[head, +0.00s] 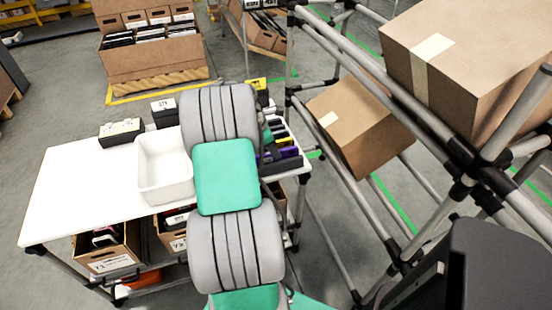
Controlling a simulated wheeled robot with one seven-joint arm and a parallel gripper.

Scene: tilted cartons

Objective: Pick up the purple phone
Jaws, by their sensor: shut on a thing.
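A dark crate (297,162) at the right end of the white table holds a row of thin upright items. Purple (289,153) shows at its near end, and I take it for the purple phone, seen only in part. My thick grey and green arm covers the crate's left side. My gripper (268,155) is mostly hidden behind the arm, down at the crate beside the purple. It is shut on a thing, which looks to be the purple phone. The fingertips are not clearly seen.
A white, empty-looking bin (150,190) stands left of my arm on the white table (75,190). Small dark boxes (122,131) stand at its back edge. A pipe rack with tilted cartons (357,125) rises close on the right. The table's left part is clear.

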